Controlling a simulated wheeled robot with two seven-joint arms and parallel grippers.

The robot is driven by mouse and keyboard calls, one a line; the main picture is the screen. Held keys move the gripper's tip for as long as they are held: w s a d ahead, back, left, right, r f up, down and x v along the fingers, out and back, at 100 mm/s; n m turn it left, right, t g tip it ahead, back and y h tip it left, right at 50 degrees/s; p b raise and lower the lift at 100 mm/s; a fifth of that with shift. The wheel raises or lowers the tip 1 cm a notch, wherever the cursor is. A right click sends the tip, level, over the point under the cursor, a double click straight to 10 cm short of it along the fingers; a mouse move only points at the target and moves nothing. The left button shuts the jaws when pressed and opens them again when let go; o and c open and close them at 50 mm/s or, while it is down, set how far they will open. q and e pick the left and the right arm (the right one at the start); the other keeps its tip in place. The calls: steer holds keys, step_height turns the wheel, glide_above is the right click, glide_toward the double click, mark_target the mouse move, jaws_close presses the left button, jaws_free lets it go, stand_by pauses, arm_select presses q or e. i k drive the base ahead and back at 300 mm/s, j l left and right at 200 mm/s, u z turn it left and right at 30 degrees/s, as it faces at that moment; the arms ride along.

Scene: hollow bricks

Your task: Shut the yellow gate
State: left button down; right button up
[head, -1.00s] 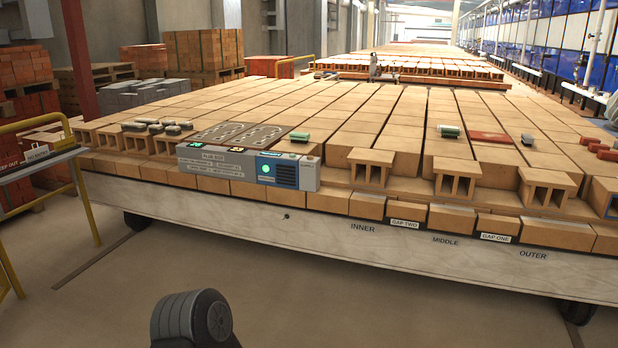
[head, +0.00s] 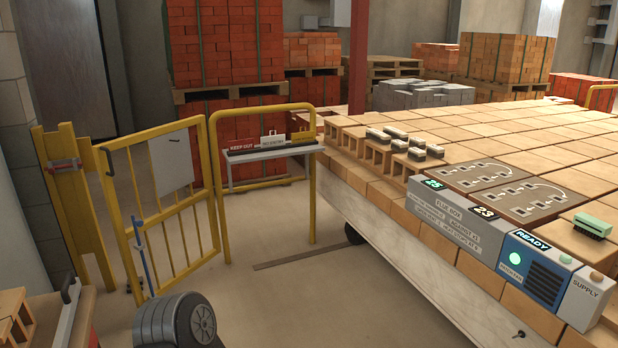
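The yellow gate (head: 183,235) stands at the left in the head view, a barred frame with a grey panel (head: 173,163) hung on its upper part. Its right edge is beside a yellow rail frame (head: 311,205). Its left edge, with a blue upright handle (head: 144,258), leans toward me and looks apart from the yellow post (head: 75,205). That post carries a red and grey fitting (head: 63,165) that looks like a latch. I cannot tell exactly how wide the gap is. Neither of my grippers is in view; a dark rounded part of mine shows at the bottom.
The brick-covered kiln car (head: 420,255) with a grey control box (head: 470,235) fills the right. A small shelf (head: 270,152) with a keep-out sign (head: 243,144) sits at the rail frame. Bricks (head: 15,315) lie at lower left. Floor (head: 300,300) is clear between gate and car.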

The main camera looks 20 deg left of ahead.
mark_target(171, 161)
steer(key=i+j+u, duration=0.4)
steer(key=i, duration=0.35)
steer(key=i+u, duration=0.45)
steer(key=i, duration=0.3)
steer(key=i+l+u, duration=0.2)
steer(key=i+u, duration=0.2)
steer(key=i, duration=0.4)
steer(key=i+j, duration=0.1)
steer(key=i, duration=1.2)
